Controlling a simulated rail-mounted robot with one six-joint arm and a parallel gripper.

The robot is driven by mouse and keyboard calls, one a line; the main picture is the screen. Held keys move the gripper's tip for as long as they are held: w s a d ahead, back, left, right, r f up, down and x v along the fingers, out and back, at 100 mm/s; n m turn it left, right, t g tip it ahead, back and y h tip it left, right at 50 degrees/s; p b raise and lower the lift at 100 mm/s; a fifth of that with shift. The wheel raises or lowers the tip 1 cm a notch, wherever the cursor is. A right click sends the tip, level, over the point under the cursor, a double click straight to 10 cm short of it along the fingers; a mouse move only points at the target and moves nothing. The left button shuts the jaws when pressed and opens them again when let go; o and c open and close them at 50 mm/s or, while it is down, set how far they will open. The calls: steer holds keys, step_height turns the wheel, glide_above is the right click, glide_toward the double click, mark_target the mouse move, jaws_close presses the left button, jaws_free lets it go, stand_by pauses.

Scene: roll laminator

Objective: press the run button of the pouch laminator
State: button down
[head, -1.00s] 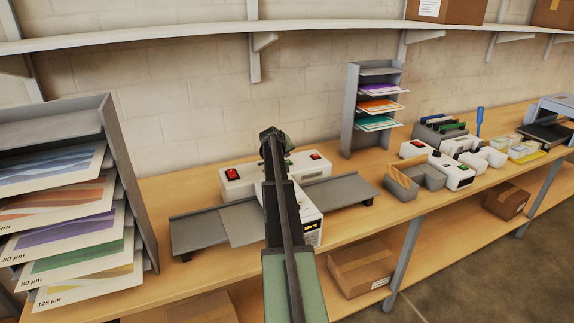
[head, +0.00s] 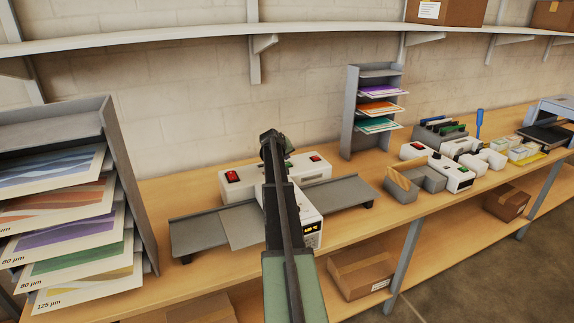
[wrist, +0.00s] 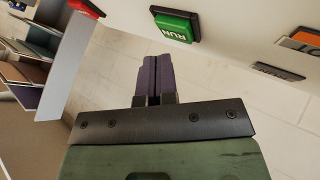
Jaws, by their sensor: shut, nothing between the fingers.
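The pouch laminator (head: 308,202) is a white machine on the bench, partly hidden behind my arm in the head view. Its green run button (wrist: 175,26), lettered RUN, is on a white panel at the top of the wrist view. My gripper (wrist: 155,60) is shut and empty, its purple fingers side by side. In the wrist view the fingertips point toward the button and appear just below it, with a small gap in the picture. I cannot tell the depth between them. In the head view my arm hides the fingertips.
A red switch (head: 232,177) sits on the laminator's left part. A grey sheet rack (head: 118,150) stands left. Another rack (head: 348,115) and small white machines (head: 452,172) stand right. A wall shelf (head: 200,37) runs above.

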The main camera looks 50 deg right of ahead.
steer(key=shift+f, duration=0.1)
stand_by(0.7)
steer(key=shift+f+b, duration=0.3)
steer(key=shift+b, duration=0.1)
